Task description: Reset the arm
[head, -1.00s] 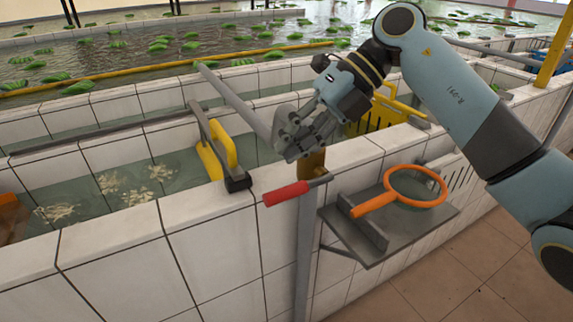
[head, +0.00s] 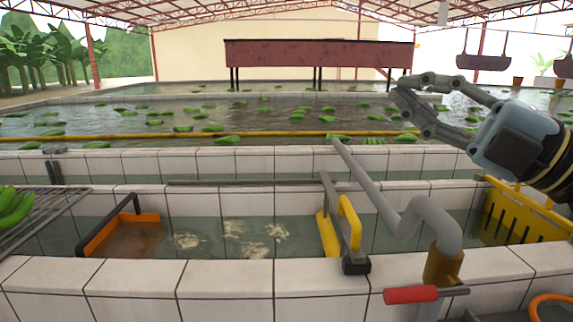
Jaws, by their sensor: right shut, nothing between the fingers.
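My right gripper (head: 396,88) is raised at the right of the head view, with its fingers pointing left. Its fingertips are together and hold nothing. It shows in front of the far water with the green bunches, clear of the tiled walls. A grey bent pipe (head: 435,215) with a brass-coloured fitting (head: 443,267) and a red-handled valve lever (head: 411,295) stands below it. The gripper is apart from all of these. My left gripper is out of view.
White tiled walls (head: 230,277) bound water channels. A yellow slotted panel (head: 520,215) stands right, an orange-edged scoop (head: 122,238) left. An orange ring (head: 545,305) shows at the lower right. Air around the gripper is free.

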